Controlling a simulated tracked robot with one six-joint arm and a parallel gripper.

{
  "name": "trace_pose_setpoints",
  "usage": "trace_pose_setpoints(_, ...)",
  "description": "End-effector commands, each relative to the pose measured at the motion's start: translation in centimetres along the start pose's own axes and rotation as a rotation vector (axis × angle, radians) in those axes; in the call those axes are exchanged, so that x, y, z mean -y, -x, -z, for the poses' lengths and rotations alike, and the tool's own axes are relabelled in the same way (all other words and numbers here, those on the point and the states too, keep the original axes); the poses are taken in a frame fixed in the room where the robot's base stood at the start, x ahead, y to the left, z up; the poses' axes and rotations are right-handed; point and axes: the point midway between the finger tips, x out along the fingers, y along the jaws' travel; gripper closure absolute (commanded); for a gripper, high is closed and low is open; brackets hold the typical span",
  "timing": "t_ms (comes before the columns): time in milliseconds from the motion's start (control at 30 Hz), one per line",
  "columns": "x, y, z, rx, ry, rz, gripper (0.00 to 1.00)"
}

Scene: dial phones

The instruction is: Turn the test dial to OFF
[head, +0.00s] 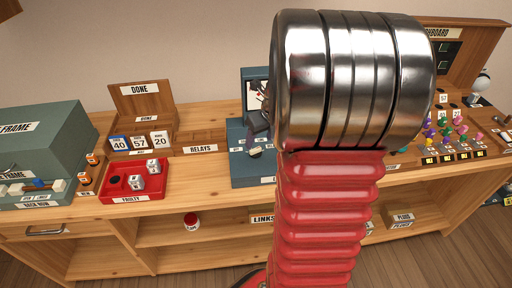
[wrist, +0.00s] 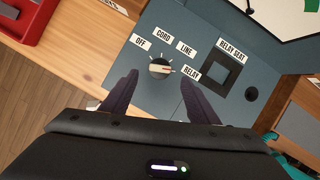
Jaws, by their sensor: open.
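The test dial (wrist: 160,68) is a round knob with a pale grip on the blue-grey test panel (wrist: 205,25) in the wrist view. Labels OFF (wrist: 141,42), CORD, LINE and RELAY fan around it. The exact label its pointer faces is too small to tell. My gripper (wrist: 158,88) is open, its two dark fingers on either side of and just below the dial in the picture, with nothing between them. I cannot tell whether they touch the panel. In the head view the test set (head: 238,165) shows beside my arm, which hides much of it.
A square RELAY SEAT socket (wrist: 218,70) lies right of the dial. In the head view, a red FAULTY tray (head: 118,195) and a wooden DONE box (head: 128,101) stand to the left. A switchboard (head: 475,50) with coloured plugs stands at right. Bare bench lies near RELAYS.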

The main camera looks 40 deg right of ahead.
Motion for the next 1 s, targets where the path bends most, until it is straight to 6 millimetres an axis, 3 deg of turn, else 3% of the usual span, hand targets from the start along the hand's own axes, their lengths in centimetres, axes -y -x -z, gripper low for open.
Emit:
trace_pose_setpoints(500, -0.1, -6.1, 0.1, -0.001, 0.000, -0.001, 0.45)
trace_pose_setpoints(900, 0.0, -6.7, 0.0, 0.001, 0.000, 0.001, 0.45)
trace_pose_setpoints(1000, 0.0, -6.7, 0.0, 0.001, 0.000, 0.001, 0.51)
